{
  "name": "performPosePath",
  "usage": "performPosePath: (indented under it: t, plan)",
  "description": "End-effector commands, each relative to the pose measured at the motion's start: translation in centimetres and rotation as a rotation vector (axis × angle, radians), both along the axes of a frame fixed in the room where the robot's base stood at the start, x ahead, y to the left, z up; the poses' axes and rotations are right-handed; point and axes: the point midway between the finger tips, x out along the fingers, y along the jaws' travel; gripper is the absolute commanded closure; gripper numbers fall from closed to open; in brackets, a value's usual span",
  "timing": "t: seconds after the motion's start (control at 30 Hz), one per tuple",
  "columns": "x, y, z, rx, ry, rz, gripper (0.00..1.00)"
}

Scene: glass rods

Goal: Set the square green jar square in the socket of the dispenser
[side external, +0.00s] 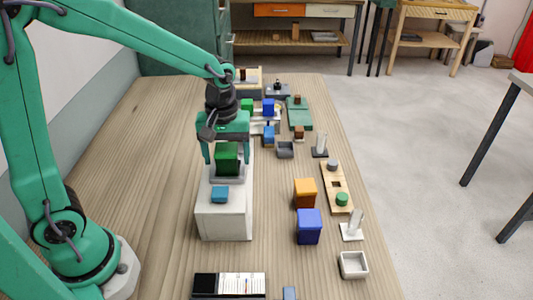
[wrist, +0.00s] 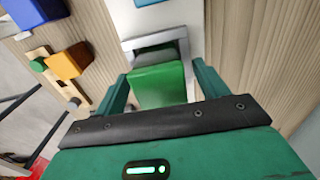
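The square green jar (side external: 228,158) stands upright at the grey socket frame (side external: 226,180) on top of the white dispenser (side external: 225,222). In the wrist view the jar (wrist: 158,84) lies between my fingers, with the frame (wrist: 183,48) around its far side and a dark gap there. The jar's lower end is hidden, so I cannot tell how deep it sits. My gripper (side external: 227,160) points down from above. Its fingers stand on either side of the jar, and gaps show between fingers and jar; it looks open.
A teal block (side external: 220,195) is on the dispenser's near part. Orange (side external: 305,193) and blue (side external: 309,226) jars, a wooden rack (side external: 336,187) and a white tray (side external: 353,265) stand to the right. More items crowd the far end. The table left of the dispenser is clear.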

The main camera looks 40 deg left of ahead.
Motion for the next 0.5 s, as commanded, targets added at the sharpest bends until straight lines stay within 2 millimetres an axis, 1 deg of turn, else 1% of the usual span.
performPosePath:
  t: [0.3, 0.5]
  plan:
    - [0.0, 0.0, 0.1, 0.0, 0.0, 0.0, 0.28]
    - [0.0, 0.0, 1.2, -0.001, -0.002, 0.0, 0.28]
